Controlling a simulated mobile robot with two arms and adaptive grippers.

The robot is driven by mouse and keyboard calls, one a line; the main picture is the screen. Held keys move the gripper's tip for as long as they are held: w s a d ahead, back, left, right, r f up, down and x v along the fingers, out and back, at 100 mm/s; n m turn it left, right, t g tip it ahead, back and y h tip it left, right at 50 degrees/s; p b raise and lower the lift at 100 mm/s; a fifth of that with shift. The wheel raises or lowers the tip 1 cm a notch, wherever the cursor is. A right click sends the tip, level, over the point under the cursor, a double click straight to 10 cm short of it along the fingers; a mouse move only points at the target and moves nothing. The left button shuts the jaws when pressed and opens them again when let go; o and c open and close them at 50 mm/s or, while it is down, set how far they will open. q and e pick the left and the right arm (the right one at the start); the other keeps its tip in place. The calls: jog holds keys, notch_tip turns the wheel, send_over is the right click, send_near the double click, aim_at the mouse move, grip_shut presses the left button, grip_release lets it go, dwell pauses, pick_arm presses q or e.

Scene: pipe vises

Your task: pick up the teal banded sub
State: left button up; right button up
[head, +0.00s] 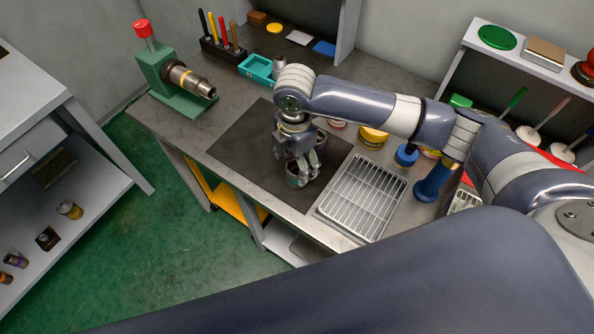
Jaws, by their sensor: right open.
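My right gripper (306,172) points down over the dark mat on the bench, with its fingers open. A short grey cylinder with a teal-looking tint (292,181), probably the teal banded sub, stands on the mat at the fingertips. The fingers hide part of it, and I cannot tell whether they touch it. A second short cylinder (321,137) stands just behind the gripper, partly hidden; its band is unclear. My left gripper is not in view.
A green vise (165,88) holds a metal pipe at the bench's left end. A teal tray (256,69) and a tool rack (222,50) stand at the back. A wire-grid tray (362,199) lies right of the mat (238,141), whose left part is clear.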

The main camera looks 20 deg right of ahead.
aim_at(297, 172)
jog(key=shift+w+d+f+p, duration=0.1)
jog(key=shift+f+p, duration=0.2)
jog(key=shift+f, duration=0.25)
jog(key=shift+w+d+f+p, duration=0.1)
jog(key=shift+f+p, duration=0.15)
jog(key=shift+f, duration=0.25)
jog(key=f, duration=0.3)
jog(key=shift+s+p, duration=0.2)
jog(key=shift+p, duration=0.2)
jog(key=shift+f, duration=0.2)
jog(key=shift+w, duration=0.1)
jog(key=c, duration=0.9)
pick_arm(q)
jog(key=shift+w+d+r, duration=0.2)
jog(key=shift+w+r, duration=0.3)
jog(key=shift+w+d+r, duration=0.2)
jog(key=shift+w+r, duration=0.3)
pick_arm(e)
jog(key=c, duration=0.5)
